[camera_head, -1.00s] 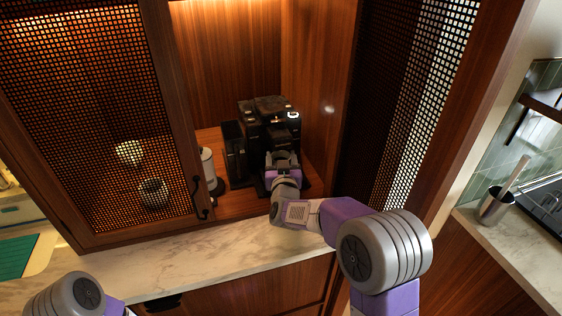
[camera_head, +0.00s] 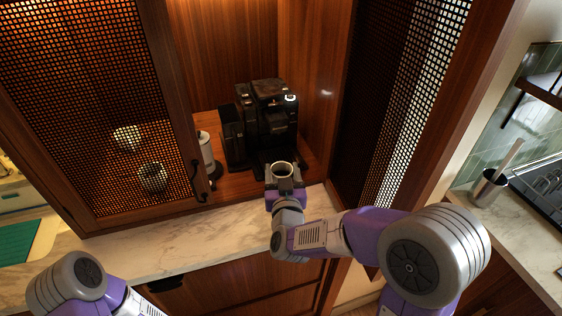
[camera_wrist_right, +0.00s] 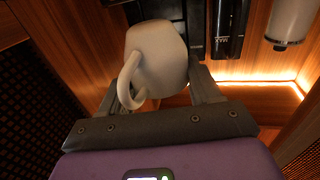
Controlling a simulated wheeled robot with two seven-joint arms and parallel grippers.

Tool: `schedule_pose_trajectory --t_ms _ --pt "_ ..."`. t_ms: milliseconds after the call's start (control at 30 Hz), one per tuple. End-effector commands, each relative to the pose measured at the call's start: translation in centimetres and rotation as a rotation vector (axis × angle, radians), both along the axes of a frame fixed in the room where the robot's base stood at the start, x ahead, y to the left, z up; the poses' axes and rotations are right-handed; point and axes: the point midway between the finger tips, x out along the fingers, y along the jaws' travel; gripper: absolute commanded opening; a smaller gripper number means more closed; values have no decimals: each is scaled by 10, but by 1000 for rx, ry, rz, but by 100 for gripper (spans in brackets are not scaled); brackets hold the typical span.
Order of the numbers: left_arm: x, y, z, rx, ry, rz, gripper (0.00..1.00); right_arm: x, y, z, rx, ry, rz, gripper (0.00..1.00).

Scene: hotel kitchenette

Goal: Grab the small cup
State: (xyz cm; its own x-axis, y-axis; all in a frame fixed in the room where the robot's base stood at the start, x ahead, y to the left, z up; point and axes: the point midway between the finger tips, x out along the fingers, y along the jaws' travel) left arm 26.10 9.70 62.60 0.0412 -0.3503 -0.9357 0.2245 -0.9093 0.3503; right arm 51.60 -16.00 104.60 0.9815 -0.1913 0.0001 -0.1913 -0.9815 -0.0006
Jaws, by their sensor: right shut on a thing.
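The small cup (camera_head: 282,170) is pale with a dark inside in the head view, held upright in front of the coffee machine. My right gripper (camera_head: 284,182) is shut on it. In the right wrist view the cup (camera_wrist_right: 158,58) is whitish, with its handle toward the lower left, and sits between the fingers of my right gripper (camera_wrist_right: 160,88). My left arm shows at the lower left of the head view, but its gripper is out of view.
The black coffee machine (camera_head: 268,115) stands in the wooden cabinet, with a white cylinder (camera_head: 206,150) to its left. A mesh door (camera_head: 95,110) stands at left. The marble counter (camera_head: 180,246) in front is clear.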

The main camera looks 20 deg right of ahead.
Motion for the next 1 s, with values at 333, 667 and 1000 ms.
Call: schedule_pose_trajectory --t_ms 333,667,1000 --pt "0 0 4 0 0 0 43 -33 7 1 1 0 1 28" --pt "0 0 5 0 0 0 43 -48 9 1 0 -1 0 28" --pt "0 0 6 0 0 0 43 -51 10 1 0 -2 0 28"
